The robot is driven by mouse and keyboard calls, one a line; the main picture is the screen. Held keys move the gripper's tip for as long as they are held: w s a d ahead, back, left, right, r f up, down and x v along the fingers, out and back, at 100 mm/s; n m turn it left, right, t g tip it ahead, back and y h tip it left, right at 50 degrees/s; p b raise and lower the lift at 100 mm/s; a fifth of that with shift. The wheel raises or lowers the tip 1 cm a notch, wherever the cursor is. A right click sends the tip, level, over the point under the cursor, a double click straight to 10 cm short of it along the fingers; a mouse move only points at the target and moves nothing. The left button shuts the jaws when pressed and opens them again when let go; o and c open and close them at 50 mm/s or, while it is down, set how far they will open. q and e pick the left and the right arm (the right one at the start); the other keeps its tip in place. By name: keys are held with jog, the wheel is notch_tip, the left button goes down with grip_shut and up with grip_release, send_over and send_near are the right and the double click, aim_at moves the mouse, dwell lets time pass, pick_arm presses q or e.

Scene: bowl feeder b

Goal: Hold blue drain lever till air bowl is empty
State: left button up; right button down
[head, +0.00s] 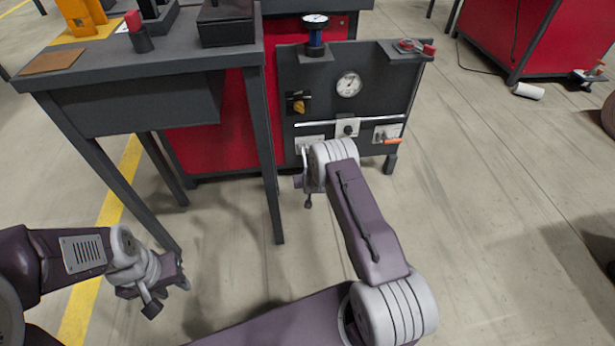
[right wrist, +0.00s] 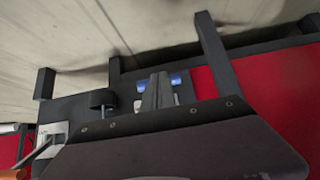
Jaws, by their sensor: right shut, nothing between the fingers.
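A blue part (right wrist: 176,79), which looks like the drain lever, shows in the right wrist view on both sides of my right gripper's fingers. My right gripper (right wrist: 158,90) is shut with nothing between its fingers. The fingers overlap the blue part in the picture; I cannot tell whether they touch it.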

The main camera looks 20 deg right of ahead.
jog(key=shift+w+f+b, duration=0.15)
jog(key=shift+f+b, duration=0.05)
jog(key=shift+f, duration=0.5)
jog(key=shift+w+f+b, duration=0.1)
jog(key=shift+f+b, duration=0.05)
jog(key=shift+f, duration=0.5)
dwell(6.7)
